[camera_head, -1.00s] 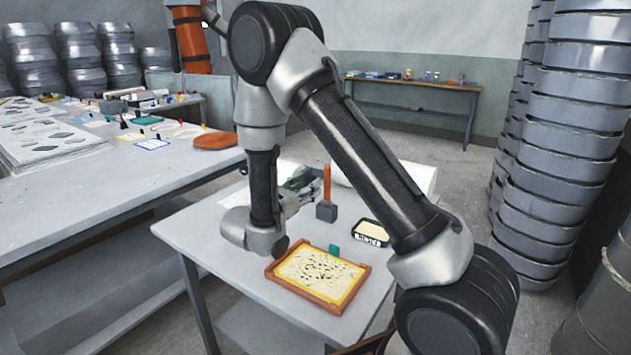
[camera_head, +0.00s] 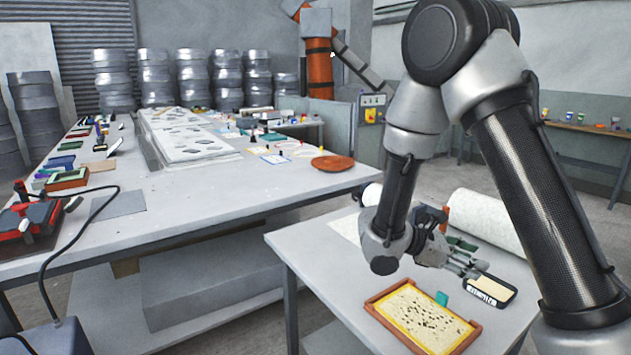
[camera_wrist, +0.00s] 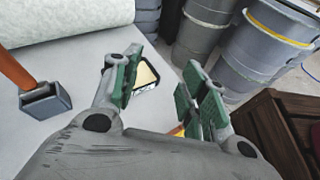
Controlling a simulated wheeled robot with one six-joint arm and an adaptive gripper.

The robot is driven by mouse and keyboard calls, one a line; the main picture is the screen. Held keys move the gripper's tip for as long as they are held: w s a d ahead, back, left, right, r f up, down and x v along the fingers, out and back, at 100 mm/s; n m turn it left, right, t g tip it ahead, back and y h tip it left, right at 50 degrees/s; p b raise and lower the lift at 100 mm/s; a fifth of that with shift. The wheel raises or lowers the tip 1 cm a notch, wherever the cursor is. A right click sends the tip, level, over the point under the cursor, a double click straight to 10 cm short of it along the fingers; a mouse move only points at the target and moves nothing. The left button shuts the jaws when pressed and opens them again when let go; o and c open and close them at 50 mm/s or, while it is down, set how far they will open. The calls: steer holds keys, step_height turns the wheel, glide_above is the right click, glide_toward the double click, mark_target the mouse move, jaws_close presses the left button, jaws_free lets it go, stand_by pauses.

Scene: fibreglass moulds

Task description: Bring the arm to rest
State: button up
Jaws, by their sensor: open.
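My gripper (camera_head: 462,262) is above the small grey table (camera_head: 345,295), its fingers pointing right in the head view. In the wrist view my gripper (camera_wrist: 158,98) has its green-padded fingers spread apart with nothing between them. Beyond the left finger lies a dark-rimmed tray with a pale inside (camera_wrist: 146,74), partly hidden by that finger. The same tray (camera_head: 491,290) shows just right of the fingers in the head view. My arm is bent, its elbow high at the upper right of the head view.
A wooden-framed yellow panel (camera_head: 422,318) lies at the small table's front. A white roll (camera_head: 485,222) lies behind my gripper. An orange-handled tool with a grey block (camera_wrist: 45,101) stands on the table. The long workbench (camera_head: 190,205) stands left. Metal drums (camera_wrist: 275,45) stand beyond the table.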

steer(key=s+r+m+g+y, duration=0.2)
steer(key=s+r+m+y, duration=0.4)
steer(key=s+m+y, duration=0.55)
steer(key=s+r+m+t+y, duration=0.2)
steer(key=s+r+m+t, duration=0.2)
steer(key=r, duration=0.7)
steer(key=s+t, duration=0.2)
steer(key=s, duration=0.1)
steer(key=shift+d+m+t, duration=0.15)
steer(key=shift+m+t, duration=0.15)
steer(key=shift+m, duration=0.05)
